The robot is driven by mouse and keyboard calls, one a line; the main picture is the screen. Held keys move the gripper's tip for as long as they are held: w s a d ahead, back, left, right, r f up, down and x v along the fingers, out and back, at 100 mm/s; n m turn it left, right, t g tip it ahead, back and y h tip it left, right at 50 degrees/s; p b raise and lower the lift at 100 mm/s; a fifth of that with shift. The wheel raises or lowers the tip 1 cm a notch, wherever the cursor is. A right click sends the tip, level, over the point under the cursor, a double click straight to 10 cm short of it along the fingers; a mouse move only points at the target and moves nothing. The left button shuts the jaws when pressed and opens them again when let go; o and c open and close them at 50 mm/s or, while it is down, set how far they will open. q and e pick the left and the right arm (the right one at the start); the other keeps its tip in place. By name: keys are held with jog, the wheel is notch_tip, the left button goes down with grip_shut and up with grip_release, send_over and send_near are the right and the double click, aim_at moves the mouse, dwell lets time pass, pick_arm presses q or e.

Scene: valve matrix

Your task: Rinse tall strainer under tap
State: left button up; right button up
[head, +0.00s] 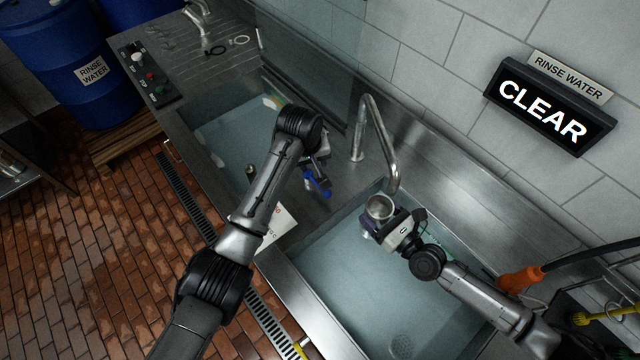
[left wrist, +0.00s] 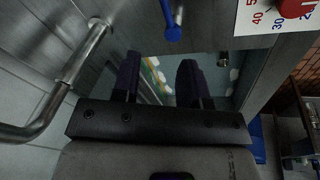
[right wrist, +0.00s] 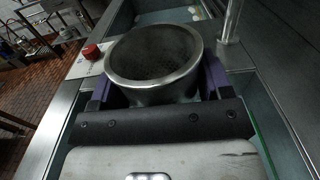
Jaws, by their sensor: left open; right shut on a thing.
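The tall strainer (head: 379,206), a grey metal cup, is upright under the mouth of the curved tap (head: 375,125), over the right basin. My right gripper (head: 384,222) is shut on it; the strainer's round rim and dark inside fill the middle of the right wrist view (right wrist: 155,55). No stream of water is clear between spout and strainer. My left gripper (left wrist: 158,65) is open and empty beside the tap, with its purple fingers apart. A blue lever (head: 317,184) is close to it and also shows in the left wrist view (left wrist: 172,25).
A left basin (head: 225,140) and right basin (head: 350,275) hold water. Between them is a white dial plate (head: 280,226) with a red knob (right wrist: 92,51). A wall sign (head: 545,108) reads CLEAR under RINSE WATER. An orange-handled hose (head: 520,280) hangs at right.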

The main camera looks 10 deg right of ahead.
pick_arm(q)
jog(key=shift+w+d+f+n+g, duration=0.25)
jog(key=shift+f+n, duration=0.7)
jog(key=shift+f, duration=1.2)
jog(key=shift+s+d+f+n, duration=0.1)
jog(key=shift+d+f+n, duration=0.55)
jog(key=shift+f, duration=1.45)
jog(key=shift+w+d+f+n+g, duration=0.15)
jog(key=shift+f+n, duration=1.05)
jog(key=shift+f, duration=0.95)
jog(key=shift+a, duration=0.1)
jog(key=shift+c, duration=0.5)
grip_shut()
